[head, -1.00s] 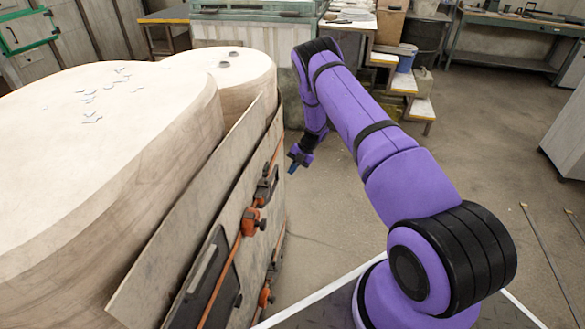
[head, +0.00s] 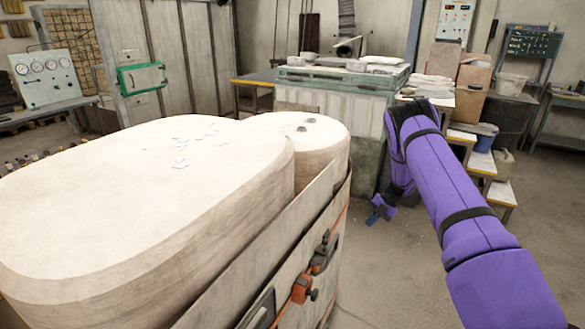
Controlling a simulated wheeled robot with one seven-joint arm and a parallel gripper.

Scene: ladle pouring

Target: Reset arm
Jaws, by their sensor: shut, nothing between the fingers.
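My purple arm reaches forward on the right side of the head view and bends down at its far end. My gripper (head: 375,217) hangs low beyond the right side of the big pale mould block, apart from it. It looks small and blue-tipped at this distance, with its fingers together and nothing held. No ladle shows in this view.
The large pale block (head: 130,215) with metal scraps on top fills the left. Boards and orange clamps (head: 302,288) line its right side. Floor (head: 385,285) between block and arm is clear.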

